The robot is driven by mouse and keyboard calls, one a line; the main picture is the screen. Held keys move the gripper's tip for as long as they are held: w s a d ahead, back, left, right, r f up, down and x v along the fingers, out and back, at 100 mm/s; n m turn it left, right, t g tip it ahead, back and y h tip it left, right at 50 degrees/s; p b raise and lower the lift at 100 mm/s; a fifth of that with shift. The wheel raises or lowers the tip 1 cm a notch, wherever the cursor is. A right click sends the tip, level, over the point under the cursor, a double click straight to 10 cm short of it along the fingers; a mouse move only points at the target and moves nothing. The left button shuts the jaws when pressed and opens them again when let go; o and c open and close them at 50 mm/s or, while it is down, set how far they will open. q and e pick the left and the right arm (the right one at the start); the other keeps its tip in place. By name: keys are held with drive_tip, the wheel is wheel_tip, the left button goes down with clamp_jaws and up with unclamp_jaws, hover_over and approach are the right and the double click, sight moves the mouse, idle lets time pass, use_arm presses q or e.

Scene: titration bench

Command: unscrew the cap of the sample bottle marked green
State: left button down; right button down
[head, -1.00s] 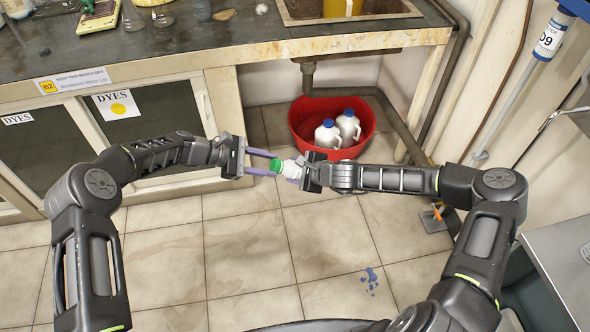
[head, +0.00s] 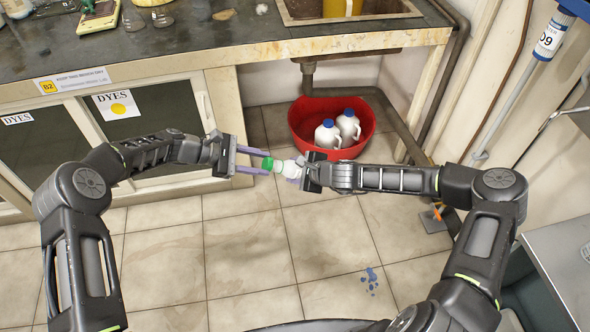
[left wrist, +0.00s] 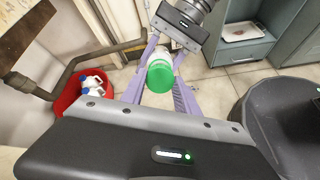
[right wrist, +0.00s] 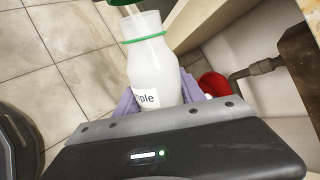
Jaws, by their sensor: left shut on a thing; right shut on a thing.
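The sample bottle (head: 290,169) is white with a green ring at its neck and lies roughly sideways in the air. My right gripper (head: 299,173) is shut on its body. In the right wrist view the bottle (right wrist: 153,65) shows part of a label reading "ple". The green cap (head: 267,163) is at the fingertips of my left gripper (head: 263,164), which is shut on it. In the left wrist view the cap (left wrist: 160,77) faces me between the purple fingers. The cap (right wrist: 119,3) stands off the bottle mouth in the right wrist view, mostly cut off by the frame edge.
A red tub (head: 366,145) with two white, blue-capped jugs (head: 327,134) stands on the floor beyond the grippers. The bench (head: 200,62) with cabinets is at the back left. A grey cabinet (head: 565,262) is at the right.

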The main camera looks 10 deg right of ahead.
use_arm(q)
drive_tip(key=v, duration=0.5)
idle(0.6)
idle(0.5)
